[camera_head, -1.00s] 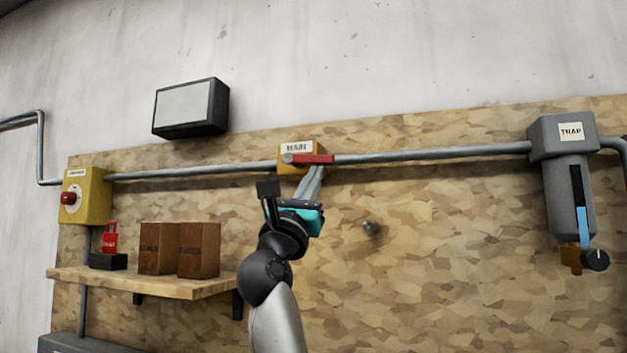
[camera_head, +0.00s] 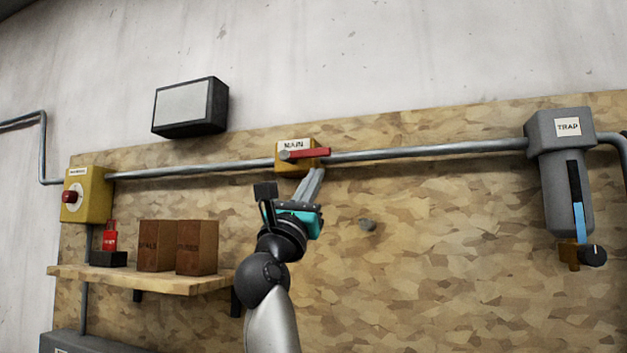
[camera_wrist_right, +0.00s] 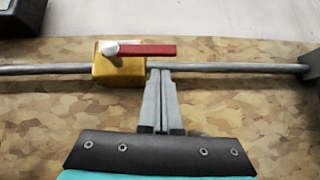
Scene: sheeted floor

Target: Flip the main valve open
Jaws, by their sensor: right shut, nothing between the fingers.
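The main valve is a yellow block (camera_head: 296,164) labelled MAIN on the grey pipe, in the upper middle of the head view. Its red lever (camera_head: 309,153) points right, roughly along the pipe, from a pale pivot. In the right wrist view the red lever (camera_wrist_right: 148,50) lies across the top of the yellow block (camera_wrist_right: 118,69) and sticks out past its right side. My right gripper (camera_head: 313,176) is shut and empty, its fingertips just below the lever. In the wrist view the fingertips (camera_wrist_right: 160,74) sit just below the lever; whether they touch it cannot be told. My left gripper is not in view.
The grey pipe (camera_head: 430,151) runs along the board to a grey TRAP unit (camera_head: 567,190) at right. A yellow box with a red button (camera_head: 87,195) is at left. Below it, a wooden shelf (camera_head: 150,279) holds boxes.

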